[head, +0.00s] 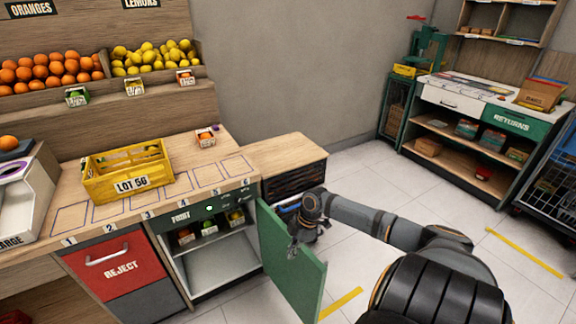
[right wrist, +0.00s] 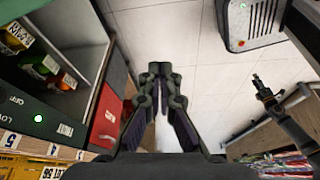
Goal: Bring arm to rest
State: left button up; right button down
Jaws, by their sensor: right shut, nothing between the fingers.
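My right gripper (head: 294,247) hangs beside the open green cabinet door (head: 292,262), near its upper right edge; I cannot tell whether it touches the door. In the right wrist view the fingers of the right gripper (right wrist: 160,72) meet at the tips, with nothing between them. My right arm reaches in from the lower right. A dark jointed part at the right of the right wrist view may be my left arm; its jaws are too unclear to read.
The open cabinet (head: 212,262) holds several small fruit boxes. A yellow LOT 56 crate (head: 128,186) stands on the counter above the red REJECT drawer (head: 117,264). A returns shelf (head: 466,157) stands at the back right. The tiled floor between is largely clear.

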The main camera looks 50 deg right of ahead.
jog(key=shift+v, duration=1.2)
jog(key=shift+w, duration=0.1)
